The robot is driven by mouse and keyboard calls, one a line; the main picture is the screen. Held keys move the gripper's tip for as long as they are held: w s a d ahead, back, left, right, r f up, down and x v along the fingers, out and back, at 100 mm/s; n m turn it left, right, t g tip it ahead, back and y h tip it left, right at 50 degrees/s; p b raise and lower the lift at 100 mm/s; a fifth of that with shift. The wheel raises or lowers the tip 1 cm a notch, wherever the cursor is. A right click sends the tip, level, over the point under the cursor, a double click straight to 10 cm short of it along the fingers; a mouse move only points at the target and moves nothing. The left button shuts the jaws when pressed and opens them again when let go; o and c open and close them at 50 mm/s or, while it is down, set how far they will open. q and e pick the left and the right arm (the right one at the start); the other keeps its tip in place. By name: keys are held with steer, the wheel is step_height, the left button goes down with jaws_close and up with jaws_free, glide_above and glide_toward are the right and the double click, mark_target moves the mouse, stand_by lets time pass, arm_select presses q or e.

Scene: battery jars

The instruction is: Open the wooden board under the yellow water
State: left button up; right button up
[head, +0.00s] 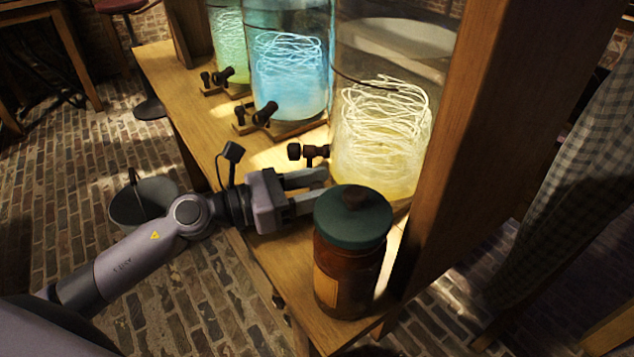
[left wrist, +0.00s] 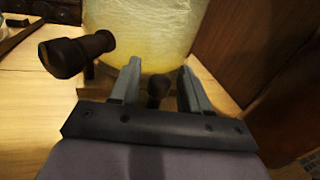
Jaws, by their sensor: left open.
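The jar of yellow water (head: 385,150), with pale coiled strands inside, stands at the right end of the wooden shelf; its lower part also shows in the left wrist view (left wrist: 150,35). It has a dark tap (head: 308,152) on its front left. My left gripper (head: 320,188) reaches in from the left, low at the jar's base, with its fingers open. In the left wrist view a small dark knob (left wrist: 155,90) sits between the two fingers, below the jar. The wooden board under the jar is mostly hidden by the gripper. My right gripper is not in view.
A brown jar with a green lid (head: 353,225) stands close to the gripper, at the shelf's near end. A blue jar (head: 287,65) and a green jar (head: 228,40), each with a tap, stand further left. A wooden post (head: 475,120) rises to the right of the yellow jar.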

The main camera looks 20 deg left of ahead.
arm_select(q)
jaws_close()
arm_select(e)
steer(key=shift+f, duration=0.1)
